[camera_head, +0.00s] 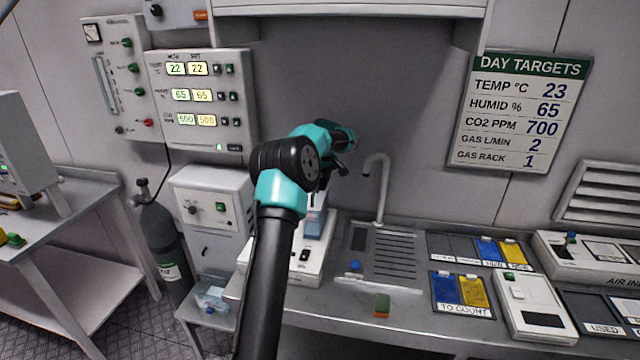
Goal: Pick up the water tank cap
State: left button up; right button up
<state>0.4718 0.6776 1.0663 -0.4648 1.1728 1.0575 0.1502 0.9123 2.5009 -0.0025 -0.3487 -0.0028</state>
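A small round blue piece that looks like a cap (355,265) lies on the left part of the metal sink top. A translucent bluish tank (316,221) stands on a white unit (312,262) left of the sink, partly hidden by my arm. Another small blue spot (209,311) shows by a clear item on the low stand; I cannot tell what it is. My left gripper (346,139), teal and black, is raised above and behind the tank, well clear of the blue cap. Its fingertips are too small and foreshortened to tell open from shut. My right gripper is not in view.
The tap (377,185) rises from the sink (395,254), right of my gripper. A green-and-red block (382,305) sits at the counter's front. Marked trays (461,307) and a white device (535,306) fill the right. A gas cylinder (163,245) stands left.

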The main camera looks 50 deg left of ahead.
pick_arm(q)
jog(key=shift+r, duration=0.1)
notch_tip(320, 180, up, 10)
dwell(0.5)
jog(key=shift+d, duration=0.1)
dwell(0.3)
